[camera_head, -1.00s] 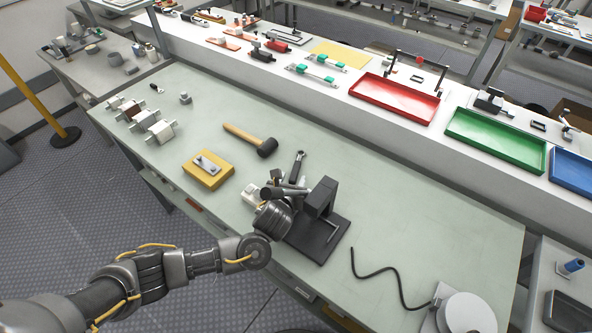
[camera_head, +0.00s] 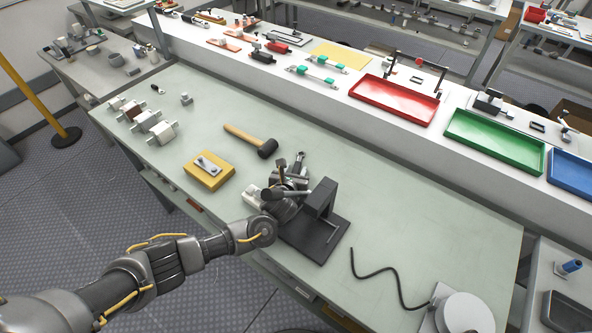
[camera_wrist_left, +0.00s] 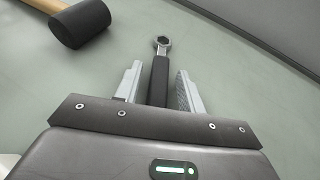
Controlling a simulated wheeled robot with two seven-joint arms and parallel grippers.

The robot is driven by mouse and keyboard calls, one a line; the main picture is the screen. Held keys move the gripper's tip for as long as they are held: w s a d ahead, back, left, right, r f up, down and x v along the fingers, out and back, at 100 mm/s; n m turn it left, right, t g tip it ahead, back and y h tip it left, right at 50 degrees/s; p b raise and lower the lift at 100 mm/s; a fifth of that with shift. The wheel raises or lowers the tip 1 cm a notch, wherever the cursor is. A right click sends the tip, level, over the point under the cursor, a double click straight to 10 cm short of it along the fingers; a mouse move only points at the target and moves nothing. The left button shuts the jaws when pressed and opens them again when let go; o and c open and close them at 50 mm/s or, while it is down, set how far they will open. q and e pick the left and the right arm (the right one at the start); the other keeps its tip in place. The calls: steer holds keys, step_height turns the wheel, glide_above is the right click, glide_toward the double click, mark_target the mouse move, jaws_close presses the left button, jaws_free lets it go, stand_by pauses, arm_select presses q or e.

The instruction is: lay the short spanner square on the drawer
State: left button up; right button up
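The short spanner (camera_wrist_left: 158,80) has a dark handle and a bright ring head, and lies on the pale green bench top. In the head view only its far end (camera_head: 300,157) shows beyond my left gripper (camera_head: 286,176). In the left wrist view my left gripper (camera_wrist_left: 159,88) is open, its two pale fingers on either side of the spanner's handle with a gap at each side. Drawer fronts (camera_head: 300,290) show partly under the bench's near edge; I cannot tell which drawer is meant. My right gripper is out of view.
A black stand (camera_head: 318,220) is close right of my left gripper. A mallet (camera_head: 250,140) and a yellow block (camera_head: 208,171) lie to the left. A black cable (camera_head: 385,272) lies to the right. The bench's middle right is clear.

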mark_target(295, 172)
arm_select(q)
jaws_close()
steer(key=shift+r, duration=0.55)
step_height(295, 172, up, 17)
steer(key=b, duration=0.2)
